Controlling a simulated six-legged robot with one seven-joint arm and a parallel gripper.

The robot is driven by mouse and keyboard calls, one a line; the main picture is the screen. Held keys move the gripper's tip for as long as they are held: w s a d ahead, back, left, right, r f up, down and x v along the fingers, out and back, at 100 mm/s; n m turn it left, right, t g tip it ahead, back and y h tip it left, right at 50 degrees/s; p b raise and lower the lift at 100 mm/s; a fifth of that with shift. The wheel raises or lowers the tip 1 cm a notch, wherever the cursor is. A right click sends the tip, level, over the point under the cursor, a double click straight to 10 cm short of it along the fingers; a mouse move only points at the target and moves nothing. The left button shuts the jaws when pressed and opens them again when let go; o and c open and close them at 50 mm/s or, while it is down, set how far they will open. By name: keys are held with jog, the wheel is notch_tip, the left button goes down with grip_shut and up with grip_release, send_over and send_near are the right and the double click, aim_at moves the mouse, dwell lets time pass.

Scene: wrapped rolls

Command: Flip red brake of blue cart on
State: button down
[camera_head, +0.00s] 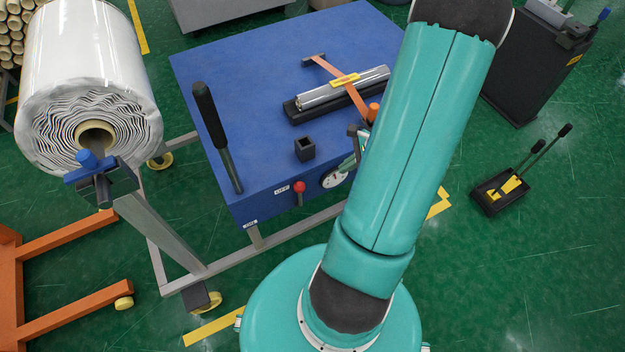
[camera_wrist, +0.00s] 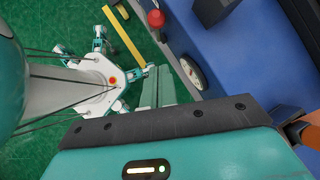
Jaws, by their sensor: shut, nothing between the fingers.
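The blue cart (camera_head: 255,80) stands in the middle of the head view, and its blue side also shows in the wrist view (camera_wrist: 240,65). The red-knobbed brake lever (camera_head: 299,188) is on its front face, with the knob up, beside a small label that seems to read OFF (camera_head: 282,189). A second small label (camera_head: 250,223) sits lower left. The red knob also shows at the top of the wrist view (camera_wrist: 156,18). My gripper (camera_wrist: 154,85) is shut and empty, apart from the knob. In the head view my arm largely hides it, right of the lever.
A round gauge (camera_head: 334,178) is right of the lever, close to my gripper. A black handle (camera_head: 216,135) rises from the cart's left corner. A strapped silver roll (camera_head: 342,88) lies on top. A large wrapped roll (camera_head: 85,75) on a stand is at left. A black pedal box (camera_head: 500,193) is right.

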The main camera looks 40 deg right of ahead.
jog(key=shift+s+d+f+m, duration=0.2)
jog(key=shift+s+f+m, duration=0.1)
jog(key=shift+f+m, duration=0.15)
send_near(300, 195)
jog(key=shift+w+f, duration=0.8)
jog(key=shift+w, duration=0.05)
jog(key=shift+a, duration=0.15)
